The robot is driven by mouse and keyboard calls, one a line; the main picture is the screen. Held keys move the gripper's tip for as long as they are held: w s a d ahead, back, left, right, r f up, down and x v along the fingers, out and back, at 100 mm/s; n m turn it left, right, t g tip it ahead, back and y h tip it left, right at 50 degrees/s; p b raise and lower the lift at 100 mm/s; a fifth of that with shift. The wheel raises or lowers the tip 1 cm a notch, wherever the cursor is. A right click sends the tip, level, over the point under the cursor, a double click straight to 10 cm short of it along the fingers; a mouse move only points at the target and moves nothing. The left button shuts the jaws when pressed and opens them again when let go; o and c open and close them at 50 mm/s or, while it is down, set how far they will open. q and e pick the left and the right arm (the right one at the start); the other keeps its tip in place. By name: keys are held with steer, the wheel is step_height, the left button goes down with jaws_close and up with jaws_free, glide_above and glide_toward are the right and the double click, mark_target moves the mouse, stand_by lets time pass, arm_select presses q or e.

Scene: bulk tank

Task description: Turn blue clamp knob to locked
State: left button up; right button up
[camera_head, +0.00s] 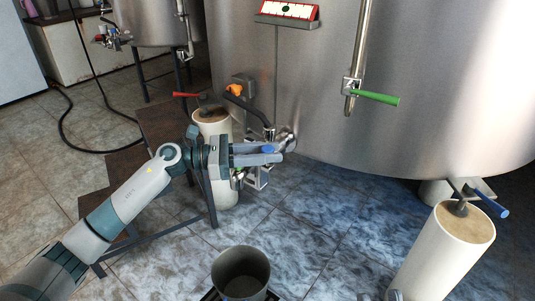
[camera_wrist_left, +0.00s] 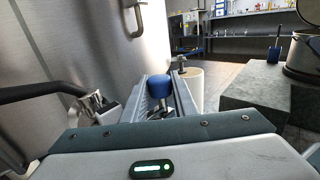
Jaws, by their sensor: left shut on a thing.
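The blue clamp knob (camera_wrist_left: 159,85) sits between the two fingers of my left gripper (camera_wrist_left: 165,95) in the left wrist view, its rounded blue top showing above them. In the head view my left gripper (camera_head: 276,152) reaches in from the left to the outlet fittings at the base of the large steel tank, with its fingers around the blue knob (camera_head: 268,149). The gripper is shut on the knob. The clamp under the knob is mostly hidden by the fingers, so I cannot tell its locked position. My right gripper is not in view.
A white cylindrical leg (camera_head: 222,180) and dark steps (camera_head: 130,168) stand by my left arm. A dark curved pipe (camera_head: 246,108) runs just above the gripper. A metal bucket (camera_head: 240,272) stands on the floor in front.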

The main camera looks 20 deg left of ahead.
arm_select(q)
steer(key=shift+r, duration=0.1)
steer(key=o, duration=1)
steer(key=shift+a, duration=0.1)
steer(key=v, duration=1.7)
steer(key=shift+a, duration=0.1)
arm_select(e)
steer(key=shift+w+d+r+t, duration=0.15)
steer(key=shift+d+r+t, duration=0.15)
steer(key=shift+r+t, duration=0.2)
